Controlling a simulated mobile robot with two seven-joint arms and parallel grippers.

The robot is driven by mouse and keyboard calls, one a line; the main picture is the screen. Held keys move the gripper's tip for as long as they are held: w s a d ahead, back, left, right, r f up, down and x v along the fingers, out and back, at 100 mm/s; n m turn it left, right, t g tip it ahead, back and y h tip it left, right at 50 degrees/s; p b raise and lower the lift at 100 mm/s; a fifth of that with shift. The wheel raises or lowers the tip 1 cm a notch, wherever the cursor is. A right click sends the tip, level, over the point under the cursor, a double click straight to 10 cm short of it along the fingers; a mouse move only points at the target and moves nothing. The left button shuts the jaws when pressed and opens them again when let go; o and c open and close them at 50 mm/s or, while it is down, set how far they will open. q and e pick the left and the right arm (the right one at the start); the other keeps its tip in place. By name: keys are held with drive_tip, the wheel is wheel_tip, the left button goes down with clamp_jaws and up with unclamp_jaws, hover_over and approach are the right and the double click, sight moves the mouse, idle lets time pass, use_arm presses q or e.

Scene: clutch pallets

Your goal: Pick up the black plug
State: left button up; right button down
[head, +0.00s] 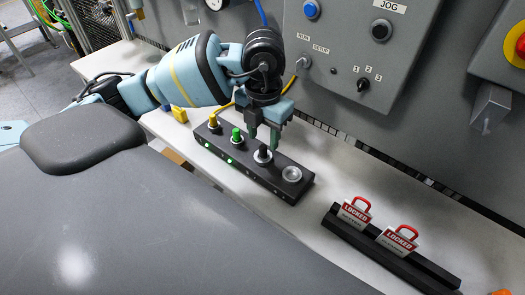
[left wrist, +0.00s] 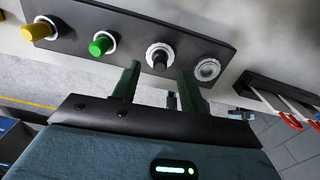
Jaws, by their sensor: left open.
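The black plug (head: 263,150) stands upright in a silver-ringed socket of the black block (head: 283,190). In the left wrist view the black plug (left wrist: 159,61) shows just beyond my fingertips, between their lines. My left gripper (head: 263,138) is open, pointing down above and around the plug's place in the head view. In the left wrist view its two green fingers (left wrist: 160,72) are apart with nothing between them that I can see held. Whether a finger touches the plug I cannot tell. My right gripper is not in view.
The socket at the right end (head: 292,174) is empty. A black rack (head: 392,252) with two red "LOCKED" tags stands to the right. A grey control panel (head: 335,45) rises behind.

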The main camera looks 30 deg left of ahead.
use_arm(q)
drive_tip(key=shift+f, duration=1.45)
clamp_jaws()
drive_tip(key=shift+r, duration=0.1)
drive_tip(key=shift+r, duration=0.55)
wheel_tip(320, 180, up, 2)
drive_tip(key=shift+r, duration=0.1)
drive_tip(key=s+d+r, duration=0.1)
drive_tip(key=s+d, duration=0.7)
drive_tip(key=s, duration=0.5)
drive_tip(key=shift+s+d+r, duration=0.15)
drive_tip(key=shift+s+r, duration=0.15)
drive_tip(key=shift+s, duration=0.1)
